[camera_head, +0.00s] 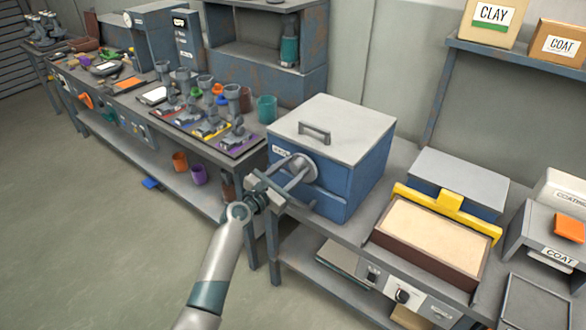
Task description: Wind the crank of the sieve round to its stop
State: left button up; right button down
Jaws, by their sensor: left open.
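The blue box (345,178) with a grey lid and a top handle stands on the bench at the centre; I take it to be the sieve. A round grey crank disc (307,166) sits on its front left face. My left gripper (293,170) is open, its two fingers reaching toward the disc and overlapping it in the picture. The crank's grip is hidden or too small to make out, and I cannot tell whether the fingers touch it. My right gripper is not in view.
A sand-filled tray (377,238) with a yellow bar (447,206) stands right of the box. A long bench with cups (233,92) and coloured mats (243,146) runs to the left. A shelf (520,58) with boxes hangs at upper right.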

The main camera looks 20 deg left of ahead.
pick_arm(q)
jog(key=c, duration=1)
jog(key=shift+c, duration=0.2)
